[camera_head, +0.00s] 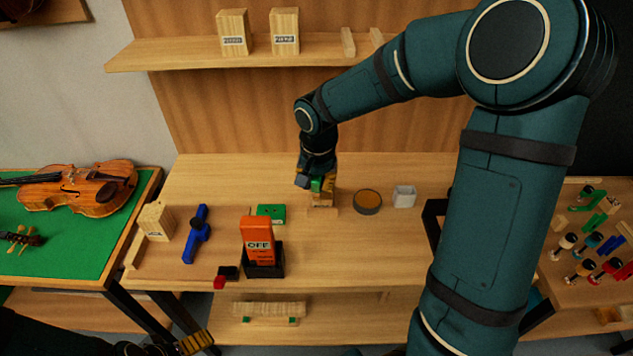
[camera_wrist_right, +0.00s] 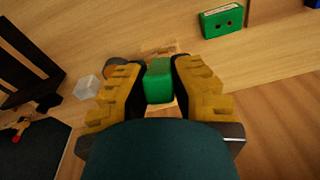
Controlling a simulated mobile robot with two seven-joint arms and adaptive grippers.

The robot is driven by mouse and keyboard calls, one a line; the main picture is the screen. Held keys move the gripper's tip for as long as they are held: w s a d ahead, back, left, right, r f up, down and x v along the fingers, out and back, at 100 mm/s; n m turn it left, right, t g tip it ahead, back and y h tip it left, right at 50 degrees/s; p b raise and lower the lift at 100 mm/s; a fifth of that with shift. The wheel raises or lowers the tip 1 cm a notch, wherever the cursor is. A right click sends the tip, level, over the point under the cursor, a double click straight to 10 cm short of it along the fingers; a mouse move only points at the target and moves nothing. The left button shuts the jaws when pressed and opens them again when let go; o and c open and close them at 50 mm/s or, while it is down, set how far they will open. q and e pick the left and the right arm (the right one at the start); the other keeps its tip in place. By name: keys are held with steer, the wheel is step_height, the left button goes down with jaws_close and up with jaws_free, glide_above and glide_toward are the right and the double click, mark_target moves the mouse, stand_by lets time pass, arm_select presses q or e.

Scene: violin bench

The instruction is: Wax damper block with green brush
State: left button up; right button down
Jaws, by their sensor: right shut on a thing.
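My right gripper (camera_head: 317,184) is shut on the green brush (camera_wrist_right: 159,82), whose green handle sits between the yellow finger pads in the right wrist view. Below the brush is a light wooden block (camera_head: 322,205) on the bench, probably the damper block. It is mostly hidden by the gripper, and I cannot tell whether the brush touches it. A round dark tin with an amber top (camera_head: 367,201), which looks like wax, stands just to the right. My left gripper (camera_head: 195,342) shows only partly at the bottom left, away from the block.
The bench front right is clear.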

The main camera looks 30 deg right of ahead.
steer(key=w+d+r+p, duration=0.2)
steer(key=w+d, duration=0.1)
steer(key=w, duration=0.1)
steer(key=shift+w+r+p, duration=0.25)
steer(key=shift+w+p, duration=0.15)
stand_by(0.5)
step_height(320, 180, up, 6)
steer(key=s+a+p, duration=0.1)
steer(key=s+p, duration=0.1)
steer(key=shift+a+f+p, duration=0.15)
steer(key=shift+f+p, duration=0.1)
steer(key=shift+p, duration=0.1)
steer(key=r, duration=0.1)
steer(key=p, duration=0.1)
steer(key=s+r, duration=0.1)
steer(key=shift+s+a+r, duration=0.1)
steer(key=shift+a+r, duration=0.25)
stand_by(0.4)
stand_by(0.4)
